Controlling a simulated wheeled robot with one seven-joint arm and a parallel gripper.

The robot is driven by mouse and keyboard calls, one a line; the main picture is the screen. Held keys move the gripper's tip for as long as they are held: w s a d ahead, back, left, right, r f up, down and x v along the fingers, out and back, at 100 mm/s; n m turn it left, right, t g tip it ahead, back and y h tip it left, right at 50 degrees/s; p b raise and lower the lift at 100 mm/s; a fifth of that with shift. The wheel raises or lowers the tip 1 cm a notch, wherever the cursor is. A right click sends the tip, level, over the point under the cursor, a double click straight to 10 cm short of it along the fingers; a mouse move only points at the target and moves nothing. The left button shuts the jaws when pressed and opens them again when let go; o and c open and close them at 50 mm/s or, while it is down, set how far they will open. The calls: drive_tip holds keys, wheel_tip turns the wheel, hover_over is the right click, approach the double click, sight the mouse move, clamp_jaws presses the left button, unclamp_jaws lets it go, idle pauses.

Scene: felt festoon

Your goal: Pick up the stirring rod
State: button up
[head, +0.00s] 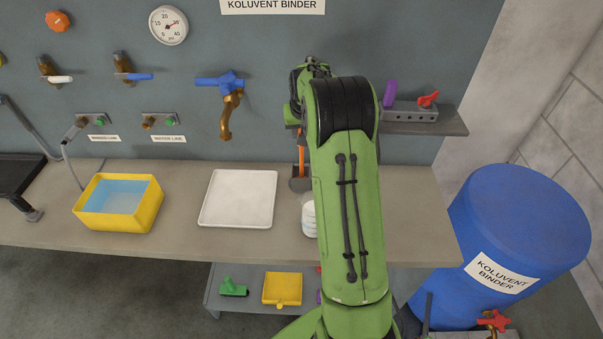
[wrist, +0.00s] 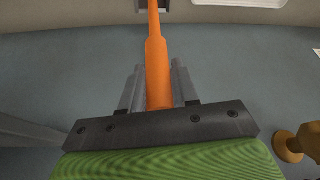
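The orange stirring rod (wrist: 157,60) runs up the middle of the wrist view, thick near my gripper and thinner toward the top. My gripper (wrist: 159,75) has one grey finger on each side of the rod's thick part, and both look pressed against it. In the head view a strip of the rod (head: 301,158) shows left of my arm, upright against the back panel. Its lower end meets a small grey holder (head: 299,184); I cannot tell whether it is inside it. My arm hides most of the gripper and the rod's upper part there.
A white tray (head: 238,199) and a yellow tub of blue liquid (head: 118,203) stand on the bench left of my arm. A white container (head: 308,216) is partly behind my arm. A brass tap (head: 226,118) juts from the panel. A blue drum (head: 520,230) stands right.

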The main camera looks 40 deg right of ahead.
clamp_jaws()
